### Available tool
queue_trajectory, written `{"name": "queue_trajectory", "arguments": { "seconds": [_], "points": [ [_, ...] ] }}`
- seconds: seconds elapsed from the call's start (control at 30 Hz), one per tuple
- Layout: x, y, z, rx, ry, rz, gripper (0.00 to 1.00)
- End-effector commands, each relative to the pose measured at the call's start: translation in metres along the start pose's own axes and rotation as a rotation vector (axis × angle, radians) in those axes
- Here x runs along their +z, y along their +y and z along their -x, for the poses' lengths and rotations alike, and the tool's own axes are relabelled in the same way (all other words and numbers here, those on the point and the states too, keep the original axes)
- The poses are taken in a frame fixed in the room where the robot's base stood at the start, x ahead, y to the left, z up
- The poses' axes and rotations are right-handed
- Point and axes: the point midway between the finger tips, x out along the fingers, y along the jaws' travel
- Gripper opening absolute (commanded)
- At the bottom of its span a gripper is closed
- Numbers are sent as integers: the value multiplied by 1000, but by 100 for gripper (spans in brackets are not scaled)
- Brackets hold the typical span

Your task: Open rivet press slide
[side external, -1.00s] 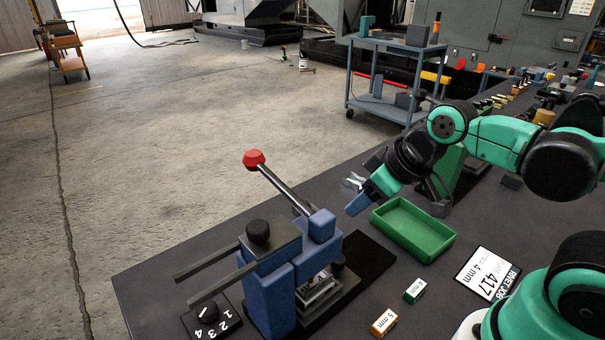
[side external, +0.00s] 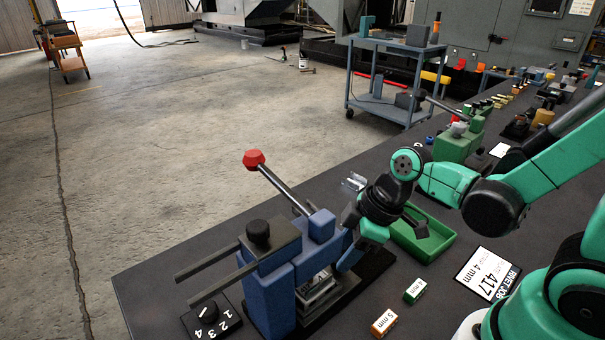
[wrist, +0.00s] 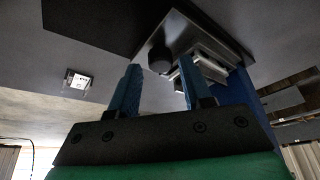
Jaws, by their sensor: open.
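The blue rivet press (side external: 270,295) stands on a dark base at the front of the bench. Its metal slide (side external: 318,288) sits low inside the press frame and also shows in the wrist view (wrist: 208,68). A dark round knob (wrist: 160,60) is on the slide's front in the wrist view; in the side view my fingers mostly hide it. My gripper (side external: 346,258) is beside the press at slide height. In the wrist view its two blue fingers (wrist: 159,66) are apart, with the knob appearing between their tips. Contact cannot be told.
The red-tipped press lever (side external: 254,159) leans up to the left. A green tray (side external: 437,245) stands under and behind my wrist. A green block (side external: 415,291), an orange block (side external: 384,322) and a job card (side external: 487,272) lie in front. A numbered dial (side external: 210,315) is at left.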

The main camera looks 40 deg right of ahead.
Motion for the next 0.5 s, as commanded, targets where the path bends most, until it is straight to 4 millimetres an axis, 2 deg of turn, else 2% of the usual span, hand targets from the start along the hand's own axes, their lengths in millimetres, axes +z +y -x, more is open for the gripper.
{"name": "queue_trajectory", "arguments": {
  "seconds": [0.2,0.5],
  "points": [
    [0,0,-10,1,0,0,44],
    [1,0,-12,1,0,0,44]
  ]
}}
